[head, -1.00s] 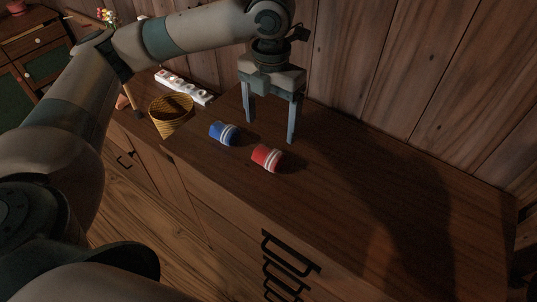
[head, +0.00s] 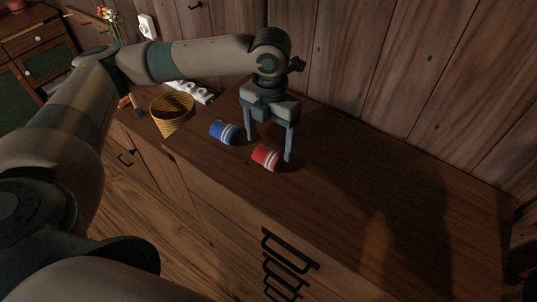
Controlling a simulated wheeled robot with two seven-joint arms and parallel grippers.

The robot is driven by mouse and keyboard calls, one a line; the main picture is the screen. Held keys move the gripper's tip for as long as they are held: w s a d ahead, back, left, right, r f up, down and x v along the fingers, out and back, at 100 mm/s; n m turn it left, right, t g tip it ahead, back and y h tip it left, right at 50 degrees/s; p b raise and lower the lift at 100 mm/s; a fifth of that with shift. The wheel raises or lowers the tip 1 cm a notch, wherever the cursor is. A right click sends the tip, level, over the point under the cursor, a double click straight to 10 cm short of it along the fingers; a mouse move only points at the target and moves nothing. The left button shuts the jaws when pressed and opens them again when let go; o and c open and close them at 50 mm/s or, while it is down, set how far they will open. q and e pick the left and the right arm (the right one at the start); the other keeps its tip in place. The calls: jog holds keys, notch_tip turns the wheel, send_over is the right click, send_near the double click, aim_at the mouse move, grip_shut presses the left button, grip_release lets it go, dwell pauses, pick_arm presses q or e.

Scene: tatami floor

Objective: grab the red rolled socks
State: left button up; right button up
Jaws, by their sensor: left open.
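The red rolled socks (head: 265,156), with white stripes at the right end, lie on the wooden cabinet top (head: 350,210). My left gripper (head: 268,150) is open, pointing down, with its fingers low over the cabinet top. In the picture one finger is behind the socks and the other is at their right end. I cannot tell whether the fingers touch the socks or are level with them. The blue rolled socks (head: 222,131), also white-striped, lie just to the left of the gripper. My right gripper is not in view.
A yellow woven basket (head: 172,118) stands left of the blue socks. A white strip (head: 197,92) with round items lies behind it, partly hidden by my arm. The plank wall (head: 400,80) closes off the back. The right part of the cabinet top is clear.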

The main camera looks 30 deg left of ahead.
aim_at(268, 150)
pick_arm(q)
notch_tip(268, 150, down, 3)
jog(key=shift+s+a+f+p, duration=0.1)
jog(key=shift+s+a+p, duration=0.05)
jog(key=shift+p, duration=0.4)
jog(key=shift+f, duration=0.5)
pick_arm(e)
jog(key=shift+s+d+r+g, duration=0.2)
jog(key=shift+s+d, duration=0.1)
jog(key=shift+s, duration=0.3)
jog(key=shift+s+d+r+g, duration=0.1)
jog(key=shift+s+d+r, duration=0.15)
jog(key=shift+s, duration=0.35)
pick_arm(q)
jog(key=shift+c, duration=0.5)
jog(key=c, duration=1)
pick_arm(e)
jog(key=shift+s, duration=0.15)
